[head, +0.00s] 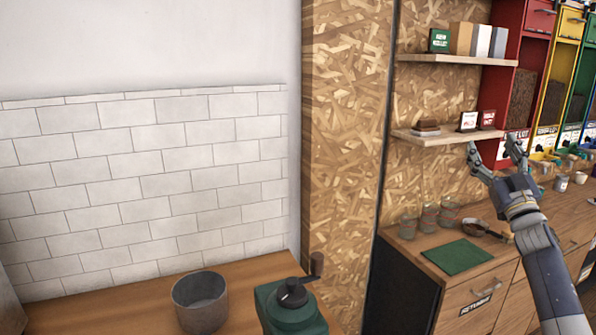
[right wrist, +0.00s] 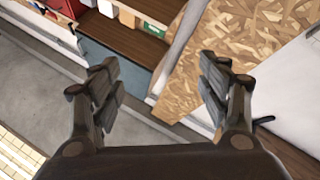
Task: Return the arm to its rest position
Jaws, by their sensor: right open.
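My right gripper (head: 496,158) is raised in the right of the head view, in front of the lower wall shelf (head: 445,138) as the picture shows it. Its two fingers are spread apart with nothing between them. The right wrist view also shows the gripper (right wrist: 160,85) open and empty, with the floor, a strand-board panel and a wooden surface beyond it. My left gripper is in neither view.
A wooden counter (head: 492,298) with a green mat (head: 457,256) and several glass jars stands below the right arm. A grey pot (head: 200,302) and a green grinder (head: 290,308) stand on the nearer counter. Colored bean dispensers (head: 507,75) line the right wall.

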